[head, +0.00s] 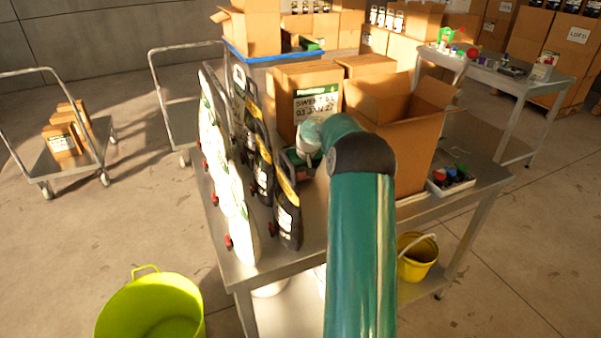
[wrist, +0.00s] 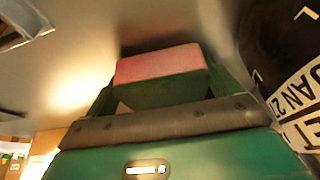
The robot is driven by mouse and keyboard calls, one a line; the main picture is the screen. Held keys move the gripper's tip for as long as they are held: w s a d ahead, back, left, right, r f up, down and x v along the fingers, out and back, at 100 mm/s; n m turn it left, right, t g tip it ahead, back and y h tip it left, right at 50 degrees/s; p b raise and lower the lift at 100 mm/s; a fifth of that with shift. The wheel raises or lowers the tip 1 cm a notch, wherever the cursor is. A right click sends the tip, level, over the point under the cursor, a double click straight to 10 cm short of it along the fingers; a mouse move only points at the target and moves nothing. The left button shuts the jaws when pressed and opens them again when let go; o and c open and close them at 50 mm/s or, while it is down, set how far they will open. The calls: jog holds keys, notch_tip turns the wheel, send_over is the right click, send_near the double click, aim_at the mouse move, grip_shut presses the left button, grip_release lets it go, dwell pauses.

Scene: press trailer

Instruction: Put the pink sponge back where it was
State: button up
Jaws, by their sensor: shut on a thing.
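The pink sponge (wrist: 158,64) shows in the wrist view, with a pink upper face and a dark green lower part. It sits between the two fingers of my gripper (wrist: 165,85), which is shut on it. In the head view my gripper (head: 297,160) is partly hidden by my own arm, low over the metal table (head: 313,205). It is between the row of black jugs (head: 285,210) and the labelled cardboard box (head: 290,98). The sponge cannot be made out clearly in the head view.
White jugs (head: 240,220) line the table's left edge. An open cardboard box (head: 405,125) stands to the right, with a small tray of coloured caps (head: 450,180) beside it. A yellow-green bucket (head: 150,308) stands on the floor. The table's front middle is bare.

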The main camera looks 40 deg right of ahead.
jog(key=shift+f, duration=0.35)
jog(key=shift+f, duration=0.15)
jog(key=o, duration=0.8)
jog(key=shift+c, duration=0.2)
jog(key=shift+r, duration=0.35)
jog(key=v, duration=1.1)
jog(key=shift+s+r, duration=0.25)
jog(key=shift+a, duration=0.15)
